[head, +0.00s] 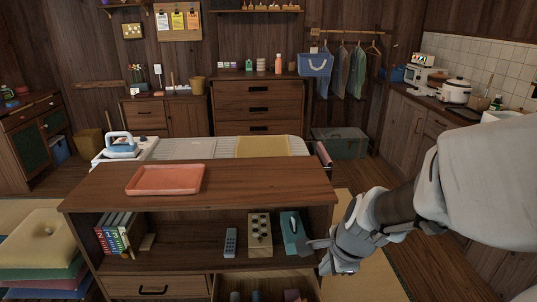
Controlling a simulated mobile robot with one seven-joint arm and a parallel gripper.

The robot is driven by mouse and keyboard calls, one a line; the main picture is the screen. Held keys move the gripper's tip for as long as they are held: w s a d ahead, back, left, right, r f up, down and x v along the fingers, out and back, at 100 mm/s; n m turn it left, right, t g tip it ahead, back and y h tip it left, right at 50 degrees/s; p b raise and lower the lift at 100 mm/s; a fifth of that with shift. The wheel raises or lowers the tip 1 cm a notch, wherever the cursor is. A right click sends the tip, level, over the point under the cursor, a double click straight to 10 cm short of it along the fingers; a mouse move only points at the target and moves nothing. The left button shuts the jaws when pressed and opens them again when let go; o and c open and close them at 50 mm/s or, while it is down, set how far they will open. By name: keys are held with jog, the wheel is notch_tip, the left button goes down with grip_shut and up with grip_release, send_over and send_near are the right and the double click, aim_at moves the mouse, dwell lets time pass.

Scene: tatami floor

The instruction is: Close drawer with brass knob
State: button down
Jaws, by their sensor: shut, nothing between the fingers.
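A low wooden cabinet (100,192) stands right in front of me in the head view. Its lower left drawer (150,287) has a dark handle and looks shut. At lower right, an open compartment that looks like a pulled-out drawer (262,273) shows several small items inside. Its front lies below the frame, and I see no brass knob on it. My gripper (304,250) is shut and empty, at the right end of the cabinet's open shelf, above the right side of that compartment. I cannot tell whether it touches the cabinet.
A coral tray (165,180) sits on the cabinet top. The shelf holds books (114,236), a remote (231,242), a box with dark round pieces (259,235) and a teal box (294,233). An ironing surface (186,148) stands behind. Stacked cushions (42,245) lie left.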

jog(key=d+f+m+g+h+b, duration=0.1)
jog(key=d+f+m+b, duration=0.25)
jog(key=f+m, duration=0.8)
jog(key=d+f+m+g+b, duration=0.1)
jog(key=d+f+m+b, duration=0.35)
jog(key=f, duration=1.25)
jog(key=w+a+f+m+b, duration=0.1)
jog(key=w+f+b, duration=0.4)
jog(key=f, duration=0.4)
jog(key=shift+w+a+m, duration=0.15)
jog(key=shift+w+m, duration=0.15)
jog(key=shift+w, duration=0.55)
jog(key=shift+f, duration=0.1)
